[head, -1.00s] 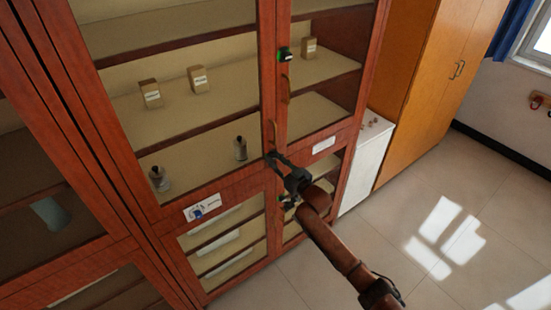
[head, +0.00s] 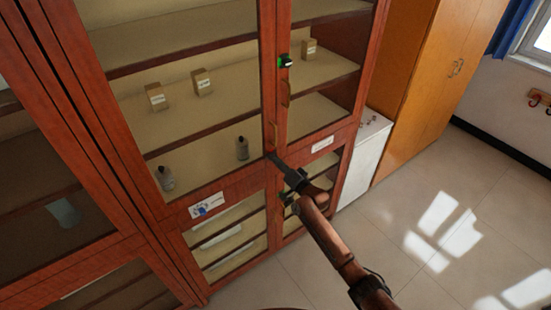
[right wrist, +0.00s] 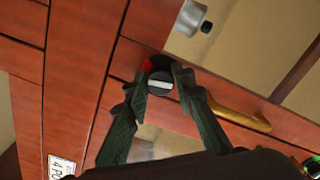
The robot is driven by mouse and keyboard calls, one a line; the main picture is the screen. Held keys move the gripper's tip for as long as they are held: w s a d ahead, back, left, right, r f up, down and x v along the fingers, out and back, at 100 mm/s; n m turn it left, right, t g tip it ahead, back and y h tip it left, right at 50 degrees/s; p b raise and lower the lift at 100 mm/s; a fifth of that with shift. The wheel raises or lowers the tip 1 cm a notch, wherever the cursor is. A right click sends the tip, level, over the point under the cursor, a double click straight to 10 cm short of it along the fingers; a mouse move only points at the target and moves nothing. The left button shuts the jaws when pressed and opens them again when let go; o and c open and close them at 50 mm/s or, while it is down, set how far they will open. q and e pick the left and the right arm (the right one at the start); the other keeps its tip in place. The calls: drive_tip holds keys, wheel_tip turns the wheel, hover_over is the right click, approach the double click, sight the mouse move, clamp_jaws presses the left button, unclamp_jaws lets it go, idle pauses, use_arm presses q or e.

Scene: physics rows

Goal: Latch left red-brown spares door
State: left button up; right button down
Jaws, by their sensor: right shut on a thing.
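The left red-brown door (head: 268,90) is a glazed upper door of the tall cabinet, and it looks closed, level with the door beside it. A round dark knob (right wrist: 160,84) with a pale bar across its face and a red mark beside it shows in the right wrist view. My right gripper (head: 274,160) is at the door's lower right corner in the head view. Its two fingers (right wrist: 162,74) are shut on the knob, one on each side. The knob is hidden behind the gripper in the head view. My left gripper is not in view.
A brass handle (right wrist: 242,119) lies close beside the right finger. The neighbouring door has a green-and-black fitting (head: 285,61). Small boxes (head: 202,82) and bottles (head: 242,148) stand behind the glass. A white cabinet (head: 362,155) stands at right; the floor (head: 400,220) is clear.

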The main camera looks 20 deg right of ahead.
drive_tip(key=shift+m, duration=1.2)
drive_tip(key=c, duration=1.6)
unclamp_jaws()
drive_tip(key=v, duration=1.2)
